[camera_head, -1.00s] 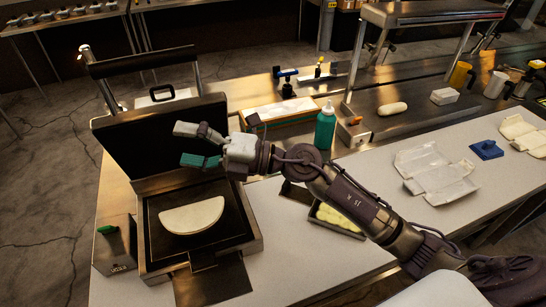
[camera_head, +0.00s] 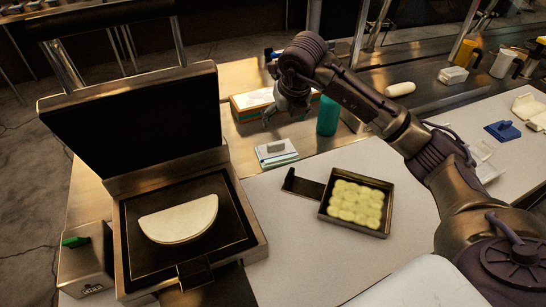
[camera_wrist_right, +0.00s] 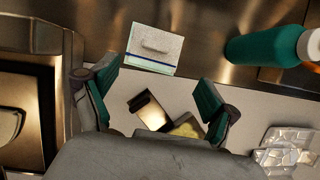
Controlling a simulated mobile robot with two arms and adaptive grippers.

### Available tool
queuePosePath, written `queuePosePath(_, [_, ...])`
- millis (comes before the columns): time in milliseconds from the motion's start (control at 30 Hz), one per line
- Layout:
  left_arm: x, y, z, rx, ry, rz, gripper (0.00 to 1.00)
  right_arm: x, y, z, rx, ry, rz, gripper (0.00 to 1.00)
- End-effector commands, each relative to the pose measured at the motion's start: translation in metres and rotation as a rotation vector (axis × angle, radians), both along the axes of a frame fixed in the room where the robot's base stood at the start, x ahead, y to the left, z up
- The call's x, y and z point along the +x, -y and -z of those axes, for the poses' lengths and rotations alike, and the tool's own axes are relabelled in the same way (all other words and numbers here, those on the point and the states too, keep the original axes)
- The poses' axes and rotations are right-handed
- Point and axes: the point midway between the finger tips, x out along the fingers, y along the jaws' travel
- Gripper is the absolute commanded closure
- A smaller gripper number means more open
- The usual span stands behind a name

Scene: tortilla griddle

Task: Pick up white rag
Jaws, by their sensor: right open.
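The white rag (camera_head: 270,158) lies flat and folded, with blue-green stripes along one edge, on the metal strip behind the white counter. A small grey bar-shaped thing (camera_head: 276,149) is on top of it. The rag also shows in the right wrist view (camera_wrist_right: 137,38), at the top centre. My right gripper (camera_head: 289,116) is above and behind the rag in the head view, pointing down. In the wrist view its fingers (camera_wrist_right: 157,90) are wide apart and empty, with the rag beyond them. My left gripper is not in view.
A green bottle (camera_head: 327,116) stands right of the gripper. An open press griddle (camera_head: 255,238) with a folded tortilla (camera_head: 180,219) is at left. A tray of dough balls (camera_head: 380,228) sits on the counter. A wood-sided box (camera_head: 240,112) is behind the rag.

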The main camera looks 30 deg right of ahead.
Motion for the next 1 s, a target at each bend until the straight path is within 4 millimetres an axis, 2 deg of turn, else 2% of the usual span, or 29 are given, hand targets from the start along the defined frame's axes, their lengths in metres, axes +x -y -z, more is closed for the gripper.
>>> queuePosePath(400, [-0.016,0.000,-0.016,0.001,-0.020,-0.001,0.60,0.026,0.003,0.066,0.003,-0.005,-0.002,0.14])
queuePosePath(667, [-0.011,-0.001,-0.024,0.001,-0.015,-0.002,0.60,0.032,0.002,0.084,0.002,-0.004,-0.002,0.14])
queuePosePath(833, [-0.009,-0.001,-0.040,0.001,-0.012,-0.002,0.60,0.039,-0.002,0.108,0.003,-0.007,-0.003,0.14])
queuePosePath(1000, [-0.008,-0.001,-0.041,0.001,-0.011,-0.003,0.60,0.047,0.000,0.126,0.001,-0.002,-0.003,0.14])
